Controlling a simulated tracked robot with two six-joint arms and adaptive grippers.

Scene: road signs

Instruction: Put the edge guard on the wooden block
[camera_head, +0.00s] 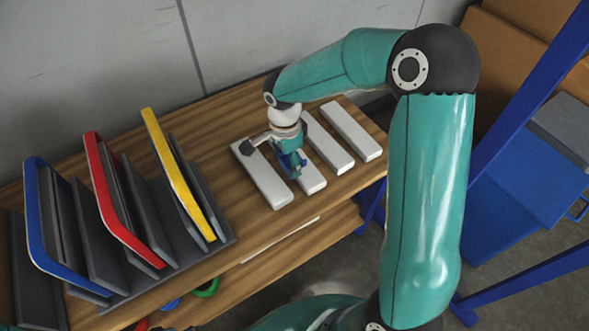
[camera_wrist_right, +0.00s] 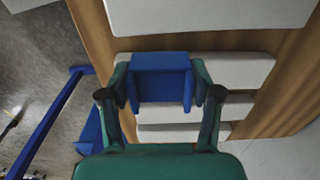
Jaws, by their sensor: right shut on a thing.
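My right gripper (camera_head: 291,165) points down over the row of white blocks. It is shut on a blue edge guard (camera_wrist_right: 162,82), a bent piece with a flat face and side flaps. The guard shows only as a small blue patch in the head view. It lies over the second white block (camera_head: 313,184) from the left, which also shows behind it in the wrist view (camera_wrist_right: 240,72). I cannot tell whether the guard touches this block. No block shows a clear wood colour; all look white. My left gripper is not in view.
Other white blocks lie beside it, one to the left (camera_head: 262,175) and two to the right (camera_head: 328,143), (camera_head: 352,132). Blue (camera_head: 33,205), red (camera_head: 103,190) and yellow (camera_head: 165,160) frames stand in a dark rack at left. A wall is behind the wooden bench (camera_head: 228,125).

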